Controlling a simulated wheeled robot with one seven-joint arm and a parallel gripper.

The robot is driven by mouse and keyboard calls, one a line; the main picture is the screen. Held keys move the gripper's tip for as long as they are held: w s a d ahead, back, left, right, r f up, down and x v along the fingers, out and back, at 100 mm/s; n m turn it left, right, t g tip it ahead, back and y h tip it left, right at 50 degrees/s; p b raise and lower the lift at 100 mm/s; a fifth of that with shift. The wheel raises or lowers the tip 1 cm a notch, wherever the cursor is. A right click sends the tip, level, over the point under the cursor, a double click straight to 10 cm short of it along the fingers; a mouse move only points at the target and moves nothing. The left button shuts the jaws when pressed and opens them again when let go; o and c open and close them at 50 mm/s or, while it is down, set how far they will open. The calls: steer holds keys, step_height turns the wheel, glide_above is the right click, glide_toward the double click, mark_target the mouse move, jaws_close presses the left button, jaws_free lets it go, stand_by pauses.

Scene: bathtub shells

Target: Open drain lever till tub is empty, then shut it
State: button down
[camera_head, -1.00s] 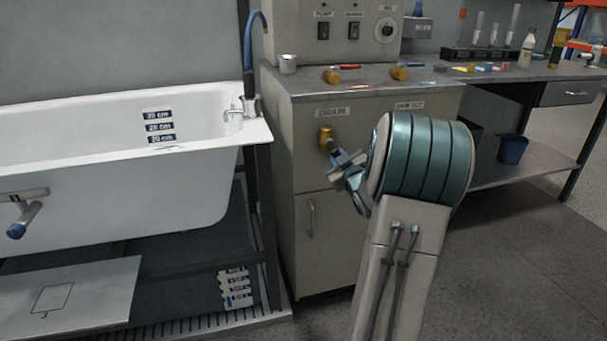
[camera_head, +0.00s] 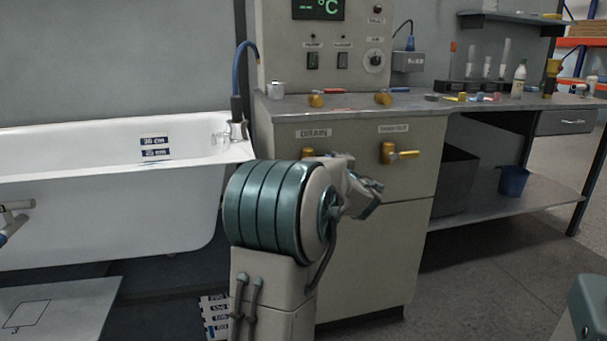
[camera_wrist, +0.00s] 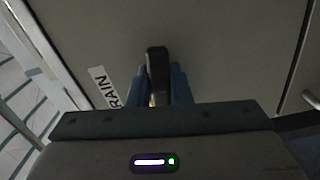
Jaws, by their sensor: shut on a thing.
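The drain valve's yellow hub (camera_head: 307,154) sits under the DRAIN label (camera_head: 314,133) on the cabinet front. My arm hides the rest of its lever in the head view. In the wrist view, the blue fingers of my gripper (camera_wrist: 157,76) are shut on the drain lever's dark handle (camera_wrist: 157,58), one on each side. The white tub (camera_head: 80,165) stands at the left. Two depth labels (camera_head: 155,148) show on its inner wall. I cannot tell the water level.
A second yellow valve (camera_head: 388,153) is right of the drain, its handle pointing right. The cabinet top (camera_head: 350,103) bears two more yellow knobs and a cup (camera_head: 277,90). A grey plate (camera_head: 60,305) is below the tub. Floor is open at the right.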

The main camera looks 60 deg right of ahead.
steer(key=shift+r+n, duration=0.45)
steer(key=shift+n, duration=0.45)
steer(key=c, duration=1.3)
jaws_free()
steer(key=shift+s, duration=0.15)
steer(key=p+v, duration=0.3)
steer(key=v, duration=1)
steer(key=shift+s+a+r, duration=0.1)
steer(key=shift+s+a, duration=0.1)
steer(key=shift+a, duration=0.15)
